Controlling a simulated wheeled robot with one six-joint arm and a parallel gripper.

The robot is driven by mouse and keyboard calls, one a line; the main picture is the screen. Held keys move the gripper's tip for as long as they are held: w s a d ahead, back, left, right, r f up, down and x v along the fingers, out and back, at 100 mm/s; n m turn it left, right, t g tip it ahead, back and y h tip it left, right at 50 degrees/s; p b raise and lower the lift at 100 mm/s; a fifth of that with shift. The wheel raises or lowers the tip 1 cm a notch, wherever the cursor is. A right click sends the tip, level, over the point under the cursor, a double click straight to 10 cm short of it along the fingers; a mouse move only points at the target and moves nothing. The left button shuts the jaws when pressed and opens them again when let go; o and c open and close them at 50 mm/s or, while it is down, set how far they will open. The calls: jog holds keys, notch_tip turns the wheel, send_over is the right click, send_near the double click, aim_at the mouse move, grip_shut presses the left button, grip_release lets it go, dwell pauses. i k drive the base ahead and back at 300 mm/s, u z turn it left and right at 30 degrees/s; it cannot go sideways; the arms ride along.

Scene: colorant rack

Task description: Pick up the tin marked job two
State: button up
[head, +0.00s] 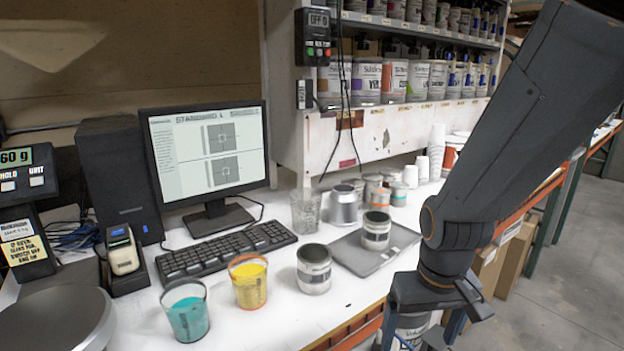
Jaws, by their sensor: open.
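One tin (314,270) is near the front edge, and the other tin (376,232) stands on a flat grey tray (407,237). The print on both labels is too small to read, so I cannot tell which is marked job two. My gripper (415,338) is open at the bottom right, right of and nearer than both tins, apart from them. Its fingertips are partly cut off by the frame edge. A pale container shows behind the fingers, low beyond the bench edge.
Left of the tins stand a yellow cup (249,284) and a teal cup (188,314). A keyboard (227,249), monitor (208,155) and clear cup (306,212) are behind. Several small tins and white cups crowd beneath the shelf (400,115).

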aim_at(314, 259)
jog(key=k, duration=1.3)
jog(key=u, duration=0.65)
jog(key=i, duration=1.85)
jog(key=z, duration=0.1)
